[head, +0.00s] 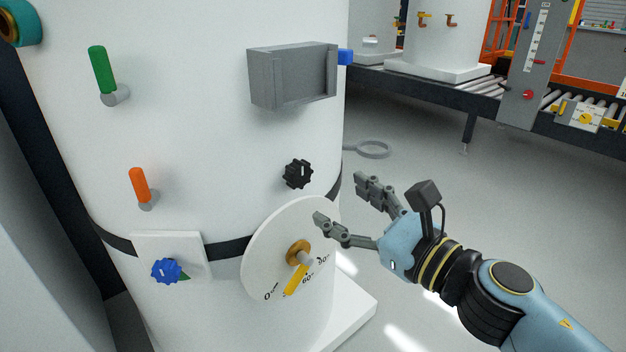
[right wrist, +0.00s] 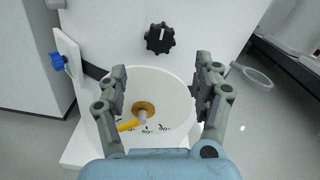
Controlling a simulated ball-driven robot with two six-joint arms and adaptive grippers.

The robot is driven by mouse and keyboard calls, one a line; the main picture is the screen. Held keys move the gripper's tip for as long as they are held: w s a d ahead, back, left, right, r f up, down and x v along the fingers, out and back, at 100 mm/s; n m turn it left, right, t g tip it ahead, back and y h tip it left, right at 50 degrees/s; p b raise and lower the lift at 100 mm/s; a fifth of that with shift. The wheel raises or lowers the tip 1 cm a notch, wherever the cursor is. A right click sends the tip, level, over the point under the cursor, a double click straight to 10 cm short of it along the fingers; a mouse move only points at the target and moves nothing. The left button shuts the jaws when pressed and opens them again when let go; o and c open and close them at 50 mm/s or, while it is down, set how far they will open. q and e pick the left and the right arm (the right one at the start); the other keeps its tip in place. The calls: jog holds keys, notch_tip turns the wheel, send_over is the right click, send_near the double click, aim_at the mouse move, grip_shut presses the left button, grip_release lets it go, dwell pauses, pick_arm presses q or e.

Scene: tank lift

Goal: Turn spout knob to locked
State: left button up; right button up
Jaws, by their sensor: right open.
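A black lobed knob (head: 297,174) sits on the front of the white tank (head: 225,130), below a grey box. In the right wrist view the black knob (right wrist: 160,39) carries a white mark pointing up. A blue knob (head: 167,270) with a green pointer is on a white plate at lower left. No label shows which one is the spout knob. My right gripper (head: 339,199) is open and empty, to the right of and below the black knob, apart from it. In its wrist view the fingers (right wrist: 160,72) stand either side of the dial, below the black knob. My left gripper is out of view.
A round dial (head: 256,262) with a yellow pointer and brass hub sits below the black knob. The grey box (head: 291,75) juts out above. Green (head: 99,70) and orange (head: 140,184) levers are at left. Open floor lies to the right, before a conveyor (head: 435,88).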

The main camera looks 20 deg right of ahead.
aim_at(302, 177)
jog(key=p+x, duration=0.1)
jog(key=x, duration=0.9)
jog(key=shift+c, duration=0.2)
jog(key=c, duration=1.1)
